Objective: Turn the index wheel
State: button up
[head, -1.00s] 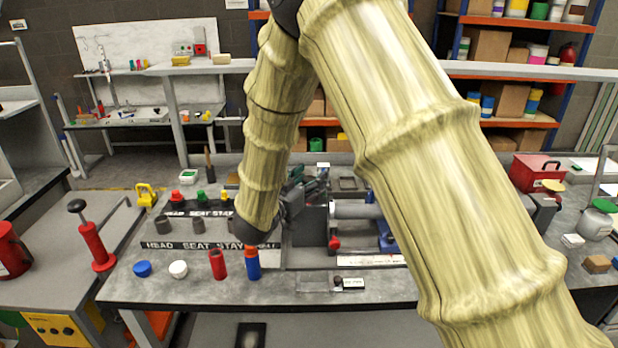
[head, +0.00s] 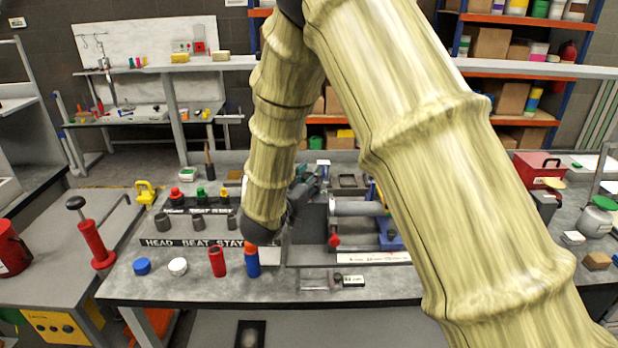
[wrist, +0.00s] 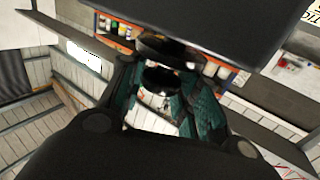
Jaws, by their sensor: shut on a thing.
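My gripper (head: 308,184) is at the left end of the grey bench fixture (head: 313,218), largely covered by my own arm in the head view. In the wrist view its two teal fingers (wrist: 162,100) are closed in on a dark round part (wrist: 160,78), which seems to be the index wheel. A larger dark disc (wrist: 168,48) sits just beyond it. The wheel's markings and exact contact points are hidden. In the head view the wheel cannot be made out apart from the gripper.
A grey cylinder (head: 358,208), a red knob (head: 334,240) and a blue bracket (head: 390,240) are close on the right. A red cylinder (head: 217,262) and a blue cylinder (head: 252,262) with an orange top stand in front.

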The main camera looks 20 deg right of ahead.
jog(key=n+t+y+b, duration=0.1)
jog(key=n+t+y, duration=0.1)
jog(key=y, duration=0.1)
jog(key=n+t+y+b, duration=0.2)
jog(key=n+y, duration=0.1)
jog(key=y, duration=0.1)
jog(key=shift+d+f+n+y, duration=0.1)
jog(key=shift+f+n+y, duration=0.1)
jog(key=shift+n+y, duration=0.1)
jog(key=n+t+y+b, duration=0.1)
jog(key=n+y+b, duration=0.1)
jog(key=n+y, duration=0.2)
jog(key=shift+y+b, duration=0.3)
jog(key=shift+y, duration=0.8)
jog(key=n+g+y, duration=0.1)
jog(key=n+y, duration=0.2)
jog(key=y, duration=0.2)
jog(key=shift+r+y, duration=0.15)
jog(key=shift+y, duration=0.15)
jog(key=shift+n+g+y+p, duration=0.55)
jog(key=shift+n+g+y, duration=1.05)
jog(key=shift+n+y, duration=0.65)
jog(key=shift+g+y, duration=0.3)
jog(key=shift+y, duration=0.15)
jog(key=o, duration=1)
